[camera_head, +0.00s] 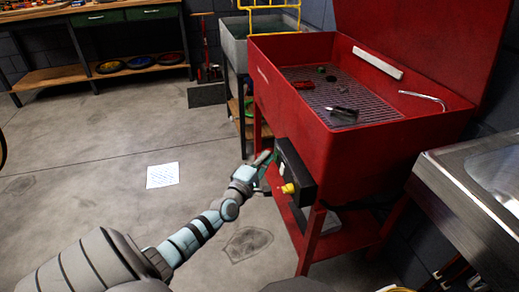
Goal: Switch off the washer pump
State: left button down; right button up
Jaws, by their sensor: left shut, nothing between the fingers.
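The red parts washer (355,150) stands at the right with its lid raised. A black box (296,172) is fixed to its front left, below the basin, and has a yellow knob or button (288,188) on its face. I cannot tell the switch's position. My left gripper (264,158) is shut and empty. It is at the left side of the black box, close to its upper part; I cannot tell whether it touches. My right gripper is not in view.
A steel sink (468,190) stands close at the right. A grey basin (236,42) is behind the washer, and a workbench (100,18) is at the back left. A white sheet (162,175) lies on the floor. The floor at the left is mostly clear.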

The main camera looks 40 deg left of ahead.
pick_arm(q)
jog(key=v, duration=1.1)
jog(key=shift+s, duration=0.3)
jog(key=shift+r, duration=0.15)
